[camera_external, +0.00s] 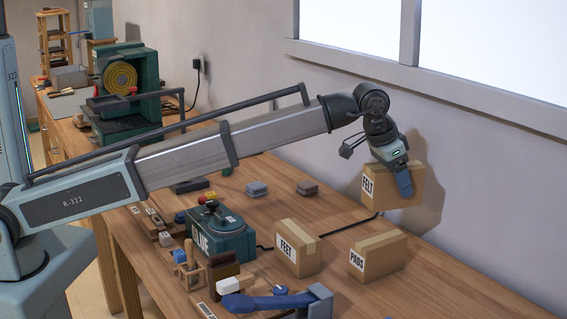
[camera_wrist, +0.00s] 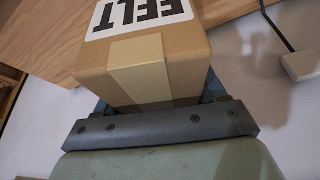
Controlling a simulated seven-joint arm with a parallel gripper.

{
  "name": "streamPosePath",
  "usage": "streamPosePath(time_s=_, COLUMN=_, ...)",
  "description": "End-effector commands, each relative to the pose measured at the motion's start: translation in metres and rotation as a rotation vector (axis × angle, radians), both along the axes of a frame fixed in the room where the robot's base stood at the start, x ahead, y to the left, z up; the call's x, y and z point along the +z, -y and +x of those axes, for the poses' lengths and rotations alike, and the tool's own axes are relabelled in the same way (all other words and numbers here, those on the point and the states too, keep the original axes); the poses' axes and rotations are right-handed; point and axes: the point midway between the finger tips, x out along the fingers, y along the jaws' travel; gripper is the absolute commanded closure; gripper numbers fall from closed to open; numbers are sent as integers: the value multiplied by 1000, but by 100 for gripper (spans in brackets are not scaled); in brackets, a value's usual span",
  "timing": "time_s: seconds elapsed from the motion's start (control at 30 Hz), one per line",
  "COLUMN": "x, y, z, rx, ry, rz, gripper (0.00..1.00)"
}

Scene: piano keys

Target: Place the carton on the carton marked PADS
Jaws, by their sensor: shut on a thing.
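The carton marked FELT (camera_external: 408,190) is brown with tape and a white label. My gripper (camera_external: 403,182) is shut on it and holds it in the air near the wall, above the back of the bench. The FELT carton (camera_wrist: 150,75) also fills the upper middle of the wrist view, between my fingers. The carton marked PADS (camera_external: 380,258) stands on the bench below the held carton and nearer the camera, its top bare. A carton marked FEET (camera_external: 299,250) stands to the left of PADS, apart from it.
A green box with a knob (camera_external: 218,235) stands left of the FEET carton. A blue clamp-like tool (camera_external: 270,302) lies at the front. A dark cable (camera_external: 345,228) runs behind the cartons. The wooden bench (camera_external: 450,285) is clear right of PADS, with the wall behind.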

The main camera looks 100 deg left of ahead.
Motion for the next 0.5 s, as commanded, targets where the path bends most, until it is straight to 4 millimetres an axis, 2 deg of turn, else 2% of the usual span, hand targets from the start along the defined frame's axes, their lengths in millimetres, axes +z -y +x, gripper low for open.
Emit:
streamPosePath(time_s=0.07, x=12, y=12, z=3, rx=12, ry=3, rz=1, gripper=69)
streamPosePath(time_s=0.13, x=18, y=12, z=-2, rx=52, ry=1, rz=2, gripper=69)
streamPosePath(time_s=0.5, x=14, y=5, z=-19, rx=269, ry=0, rz=2, gripper=69)
